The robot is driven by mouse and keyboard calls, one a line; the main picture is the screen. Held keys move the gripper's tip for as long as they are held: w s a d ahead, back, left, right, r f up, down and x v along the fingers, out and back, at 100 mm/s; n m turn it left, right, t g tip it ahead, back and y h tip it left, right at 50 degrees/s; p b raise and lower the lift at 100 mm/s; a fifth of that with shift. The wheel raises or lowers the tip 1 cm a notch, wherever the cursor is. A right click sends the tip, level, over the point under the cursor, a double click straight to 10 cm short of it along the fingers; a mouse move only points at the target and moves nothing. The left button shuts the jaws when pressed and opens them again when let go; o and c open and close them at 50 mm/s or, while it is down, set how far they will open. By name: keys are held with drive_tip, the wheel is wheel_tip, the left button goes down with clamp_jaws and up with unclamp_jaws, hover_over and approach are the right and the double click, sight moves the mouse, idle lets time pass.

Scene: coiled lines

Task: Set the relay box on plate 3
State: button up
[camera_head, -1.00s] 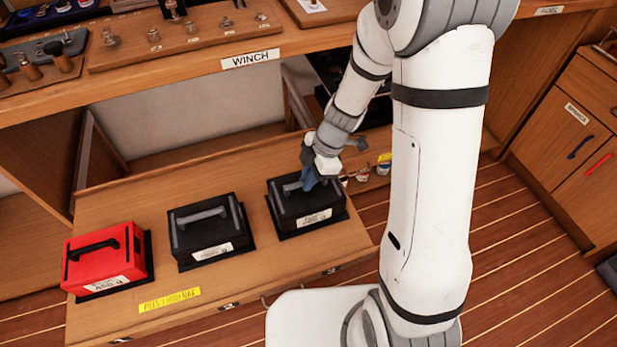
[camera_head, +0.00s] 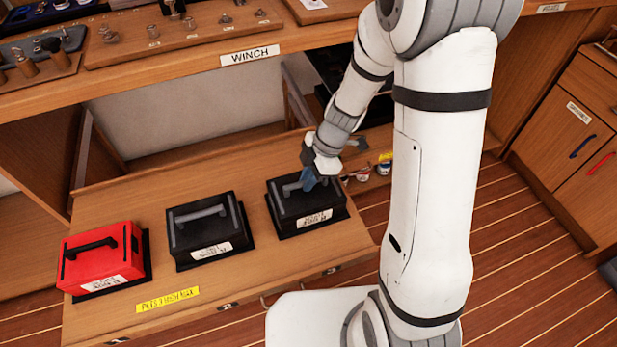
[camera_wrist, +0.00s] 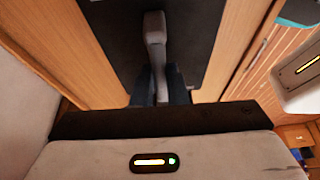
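A black box (camera_head: 305,205) with a grey top handle and a white label sits upright on a dark plate (camera_head: 340,213) at the right of the wooden surface. My gripper (camera_head: 309,181) is at its handle from above. In the wrist view the grey handle (camera_wrist: 153,32) runs between my two dark-blue fingers (camera_wrist: 160,88), which appear closed against its sides. A similar black box (camera_head: 206,228) stands on the middle plate (camera_head: 247,238). A red box (camera_head: 100,257) with a black handle stands on the left plate (camera_head: 147,262). The label print is too blurred to read surely.
A yellow label strip (camera_head: 168,299) lies along the front edge. The WINCH-marked shelf (camera_head: 190,72) runs above the back of the surface. Small cups (camera_head: 364,173) sit just right of the right box. Wooden cabinets (camera_head: 565,130) stand at far right.

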drive_tip(key=o, duration=0.5)
drive_tip(key=shift+o, duration=0.2)
drive_tip(key=p+v, duration=0.2)
drive_tip(key=v, duration=0.6)
drive_tip(key=shift+r, duration=0.2)
drive_tip(key=s+d+r+m+t+h+p, duration=0.1)
drive_tip(key=s+d+r+m+p, duration=0.2)
drive_tip(key=r+m+p, duration=0.3)
drive_tip(key=s+d+r+m+t+h+p, duration=0.1)
drive_tip(key=s+d+r+m+p, duration=0.2)
drive_tip(key=r, duration=1.2)
drive_tip(key=s+d+r+m+t+h+p, duration=0.1)
drive_tip(key=s+d+r+m+h+p, duration=0.1)
drive_tip(key=s+r+m+p, duration=0.5)
wheel_tip(320, 180, up, 4)
drive_tip(key=m+p, duration=0.3)
drive_tip(key=m, duration=0.2)
drive_tip(key=shift+d+t, duration=0.4)
